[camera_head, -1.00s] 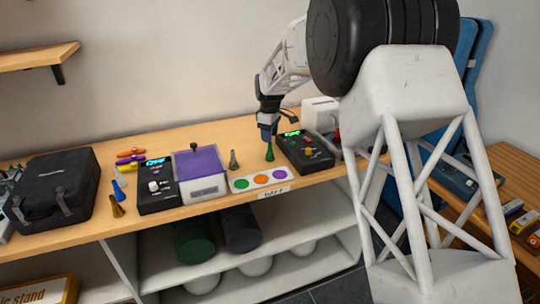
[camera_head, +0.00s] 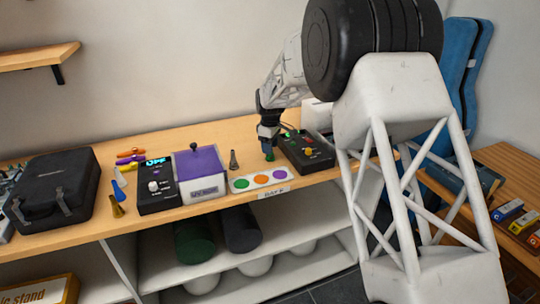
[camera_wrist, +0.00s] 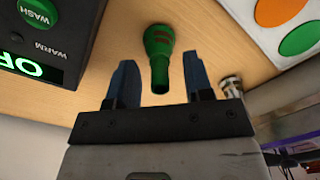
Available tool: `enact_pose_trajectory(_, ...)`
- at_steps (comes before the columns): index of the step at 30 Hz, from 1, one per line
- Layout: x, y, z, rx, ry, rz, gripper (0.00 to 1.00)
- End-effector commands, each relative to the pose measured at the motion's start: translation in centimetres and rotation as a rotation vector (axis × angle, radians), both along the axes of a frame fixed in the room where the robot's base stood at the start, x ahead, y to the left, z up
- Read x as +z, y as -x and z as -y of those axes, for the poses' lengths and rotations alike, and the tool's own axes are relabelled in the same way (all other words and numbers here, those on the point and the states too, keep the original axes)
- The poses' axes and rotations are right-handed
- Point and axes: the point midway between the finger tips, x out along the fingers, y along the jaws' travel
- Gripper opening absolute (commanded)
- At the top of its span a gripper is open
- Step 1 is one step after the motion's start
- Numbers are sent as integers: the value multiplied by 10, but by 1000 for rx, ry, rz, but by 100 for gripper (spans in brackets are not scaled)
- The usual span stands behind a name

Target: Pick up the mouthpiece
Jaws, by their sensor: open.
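A green mouthpiece (camera_wrist: 159,50) stands on the wooden tabletop. In the wrist view it shows between the two blue fingers of my gripper (camera_wrist: 160,82), which are open with a gap on each side of it. In the head view my gripper (camera_head: 268,150) points down over the mouthpiece, and only a bit of green (camera_head: 269,157) shows at the fingertips. A grey mouthpiece (camera_head: 233,160) stands to the left. A brass one (camera_head: 117,207) and a blue one (camera_head: 119,188) are at the far left.
A card with coloured dots (camera_head: 245,183) lies just in front. A black control box (camera_head: 308,152) is close on the right. A box with a purple lid (camera_head: 199,165) and another control unit (camera_head: 157,190) stand left, then a black case (camera_head: 52,190).

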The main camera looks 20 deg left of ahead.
Motion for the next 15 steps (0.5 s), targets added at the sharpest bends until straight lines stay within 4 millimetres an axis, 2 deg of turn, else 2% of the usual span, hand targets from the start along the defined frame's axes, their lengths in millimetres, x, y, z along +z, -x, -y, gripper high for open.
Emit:
enact_pose_trajectory(4, 0, 0, 0, 0, 0, 0, 46)
enact_pose_trajectory(13, 0, 0, 0, 0, 0, 0, 0)
enact_pose_trajectory(15, 0, 0, 0, 0, 0, 0, 0)
